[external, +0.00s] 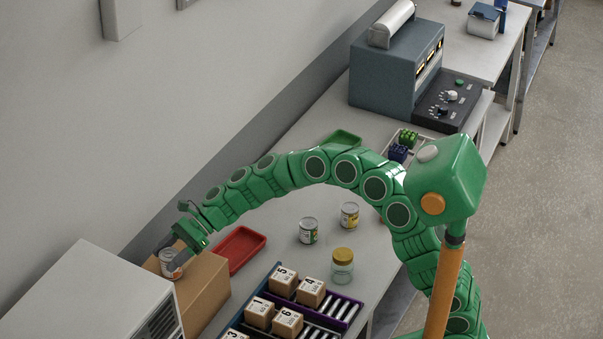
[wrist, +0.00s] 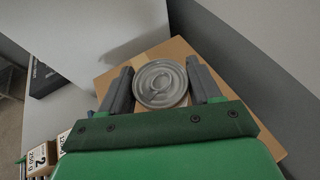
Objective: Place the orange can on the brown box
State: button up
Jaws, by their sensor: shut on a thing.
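The orange can (external: 171,264) is a small tin with an orange and white label, upright between my gripper's fingers in the external view. In the wrist view its grey ring-pull lid (wrist: 160,84) sits between the two dark fingers. My gripper (external: 176,259) is shut on the can, and it also shows in the wrist view (wrist: 160,88). The brown box (external: 205,291) stands on the bench, and its cardboard top (wrist: 115,76) lies below the can. The can is over the box top; I cannot tell whether its base touches it.
A white cabinet (external: 92,295) stands left of the box. A red tray (external: 240,247) lies behind it. Two other cans (external: 308,231) (external: 349,216) and a yellow-lidded jar (external: 342,266) stand to the right. A rack (external: 338,331) holds several small numbered boxes in front.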

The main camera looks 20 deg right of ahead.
jog(key=shift+f, duration=0.25)
jog(key=shift+f, duration=0.1)
jog(key=o, duration=1.2)
jog(key=shift+c, duration=0.2)
jog(key=v, duration=1.2)
